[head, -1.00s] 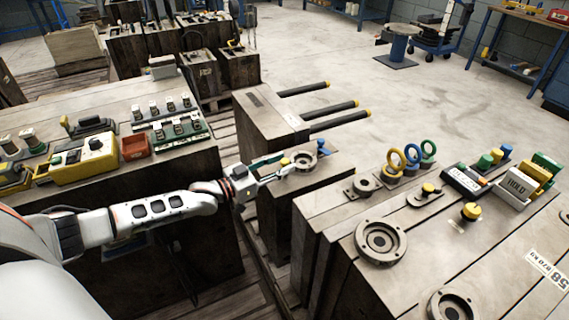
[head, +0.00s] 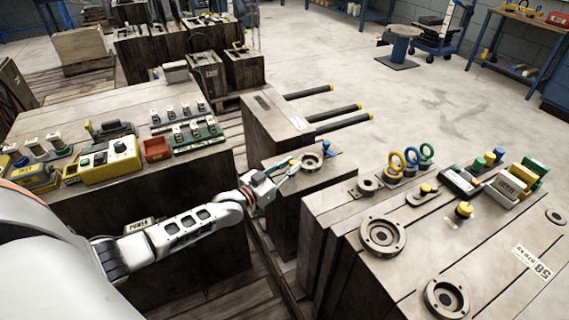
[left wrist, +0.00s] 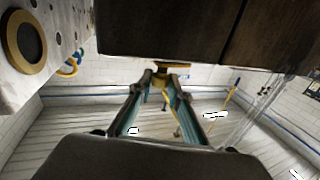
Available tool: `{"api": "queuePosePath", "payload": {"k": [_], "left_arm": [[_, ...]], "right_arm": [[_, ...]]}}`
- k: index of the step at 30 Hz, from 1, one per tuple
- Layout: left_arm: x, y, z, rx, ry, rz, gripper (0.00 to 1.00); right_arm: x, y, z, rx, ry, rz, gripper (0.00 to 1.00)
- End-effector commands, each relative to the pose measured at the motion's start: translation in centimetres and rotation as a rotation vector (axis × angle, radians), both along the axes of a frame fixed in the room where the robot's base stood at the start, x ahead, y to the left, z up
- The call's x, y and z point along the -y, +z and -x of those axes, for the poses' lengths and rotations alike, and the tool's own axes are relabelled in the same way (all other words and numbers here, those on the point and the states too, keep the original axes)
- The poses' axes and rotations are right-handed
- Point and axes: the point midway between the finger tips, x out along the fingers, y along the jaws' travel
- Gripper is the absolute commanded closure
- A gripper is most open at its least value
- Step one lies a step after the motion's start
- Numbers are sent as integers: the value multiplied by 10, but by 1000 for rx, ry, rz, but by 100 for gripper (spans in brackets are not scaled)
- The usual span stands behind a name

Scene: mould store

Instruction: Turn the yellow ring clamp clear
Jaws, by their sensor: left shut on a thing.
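The yellow ring clamp (head: 294,161) is a small yellow piece beside a round metal ring (head: 312,161) on top of a narrow mould block. A blue clamp (head: 322,146) stands at the ring's far side. My left gripper (head: 289,167) reaches in from the left, its teal fingers shut on the yellow clamp. In the left wrist view, the yellow clamp (left wrist: 172,68) shows between the fingertips, below a dark block face. The fingers partly hide the clamp, so I cannot tell its exact angle against the ring. My right gripper is not in view.
A wide mould (head: 420,262) with round rings and yellow, blue and green lifting rings stands to the right. A bench (head: 75,205) with control boxes is at left. Black bars with yellow tips (head: 330,113) stick out behind the clamp. Open floor (head: 430,100) lies beyond.

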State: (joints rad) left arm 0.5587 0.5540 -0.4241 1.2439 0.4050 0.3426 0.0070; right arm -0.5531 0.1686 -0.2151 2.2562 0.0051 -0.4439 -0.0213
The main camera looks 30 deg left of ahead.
Motion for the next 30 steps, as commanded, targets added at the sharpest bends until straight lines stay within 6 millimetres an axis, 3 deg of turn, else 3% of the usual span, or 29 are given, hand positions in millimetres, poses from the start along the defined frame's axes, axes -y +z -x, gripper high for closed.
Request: {"api": "queuePosePath", "payload": {"k": [1,15,30], "left_arm": [[2,21,-6,23,33,11,100],[3,15,-5,19,280,11,100],[3,9,-2,10,360,3,100]], "right_arm": [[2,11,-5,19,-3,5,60],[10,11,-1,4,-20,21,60],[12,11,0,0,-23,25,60]]}}
